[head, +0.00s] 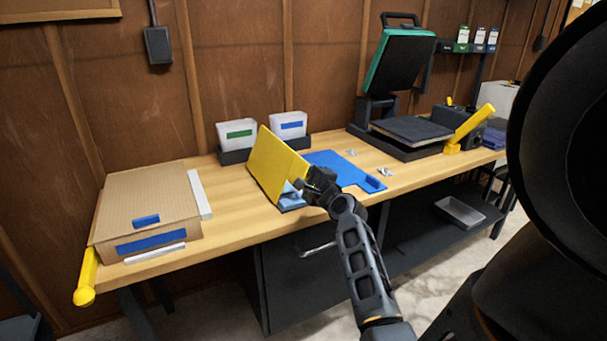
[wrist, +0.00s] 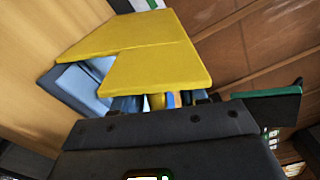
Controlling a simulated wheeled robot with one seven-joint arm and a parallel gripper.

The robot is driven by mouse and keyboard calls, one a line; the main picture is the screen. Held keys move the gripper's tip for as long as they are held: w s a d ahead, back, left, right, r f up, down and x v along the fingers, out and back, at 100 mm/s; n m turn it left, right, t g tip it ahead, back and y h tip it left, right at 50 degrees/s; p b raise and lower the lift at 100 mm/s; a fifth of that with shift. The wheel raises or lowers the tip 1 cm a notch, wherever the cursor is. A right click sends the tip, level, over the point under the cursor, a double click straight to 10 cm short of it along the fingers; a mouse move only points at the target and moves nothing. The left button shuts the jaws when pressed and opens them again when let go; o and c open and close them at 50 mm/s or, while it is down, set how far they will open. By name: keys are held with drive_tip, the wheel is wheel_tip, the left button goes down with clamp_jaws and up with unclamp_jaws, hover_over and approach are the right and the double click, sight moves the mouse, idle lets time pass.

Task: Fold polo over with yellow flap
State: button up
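The yellow flap (head: 276,165) stands tilted up from the blue folding board (head: 345,168) on the workbench. It fills the upper middle of the wrist view (wrist: 155,70). A light blue cloth, apparently the polo (head: 291,194), shows at the foot of the flap; most of it is hidden. Light blue fabric also shows beside the flap in the wrist view (wrist: 82,85). My gripper (head: 304,187) is at the flap's near lower edge. In the wrist view its fingertips are mostly hidden behind the flap, with a yellow strip between them. Whether they grip it is unclear.
A cardboard box (head: 147,210) stands at the bench's left end. Two white bins (head: 238,134) sit behind the flap. A heat press (head: 400,75) with its lid raised stands to the right, with a yellow lever (head: 472,123) beside it. Small metal pieces (head: 385,172) lie near the board.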

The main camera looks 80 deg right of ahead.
drive_tip(key=v, duration=0.7)
drive_tip(key=shift+s+a, duration=0.2)
drive_tip(key=shift+a, duration=0.1)
idle(0.5)
drive_tip(key=a+f+n+t+y, duration=0.1)
drive_tip(key=a+f+n+y, duration=0.2)
drive_tip(key=a+n, duration=0.75)
drive_tip(key=a+f+n+t+y, duration=0.1)
drive_tip(key=a+f+n+y, duration=0.3)
drive_tip(key=a, duration=1.1)
drive_tip(key=s+a+r+n+y, duration=0.2)
drive_tip(key=s+a+n, duration=0.2)
drive_tip(key=a+n, duration=0.2)
drive_tip(key=s+a+r+n+y, duration=0.2)
drive_tip(key=s+a+n, duration=0.2)
drive_tip(key=a, duration=0.4)
drive_tip(key=s+a+r+n+t+y, duration=0.1)
drive_tip(key=s+a+r+n+y, duration=0.1)
drive_tip(key=a+n, duration=0.5)
drive_tip(key=shift+s+a+r+n+y, duration=0.4)
drive_tip(key=shift+s+a+r, duration=0.1)
drive_tip(key=shift+s, duration=0.5)
